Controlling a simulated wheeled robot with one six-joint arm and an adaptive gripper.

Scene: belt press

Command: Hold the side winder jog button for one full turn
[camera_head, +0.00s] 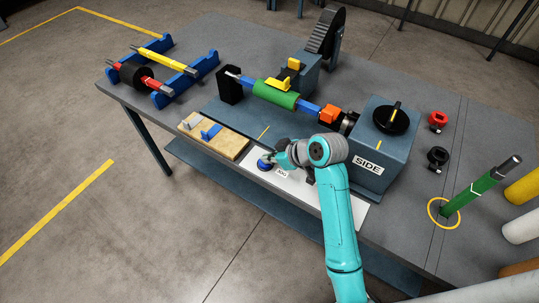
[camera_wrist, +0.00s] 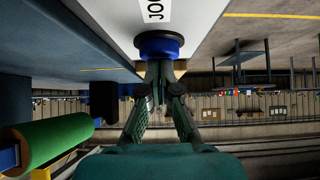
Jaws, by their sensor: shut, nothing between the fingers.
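The jog button (camera_wrist: 158,46) is a blue round button with a black top or rim, on a white panel (camera_wrist: 197,18) marked JOG. In the wrist view my gripper (camera_wrist: 160,68) is shut and empty, its fingertips at the button. They look to be touching it, but I cannot tell if it is pressed in. In the head view my gripper (camera_head: 268,159) is over the blue button (camera_head: 263,165), partly covering it. The side winder (camera_head: 377,150) is a blue-grey box labelled SIDE with a black dial. Its shaft carries a green roll (camera_head: 276,95), also in the wrist view (camera_wrist: 52,138).
A wooden board (camera_head: 233,147) with grey and blue clips lies left of the button. Blue stands (camera_head: 205,63) hold a red bar and a yellow bar at the back left. A green post (camera_head: 470,195) stands at right. Open floor lies in front of the table.

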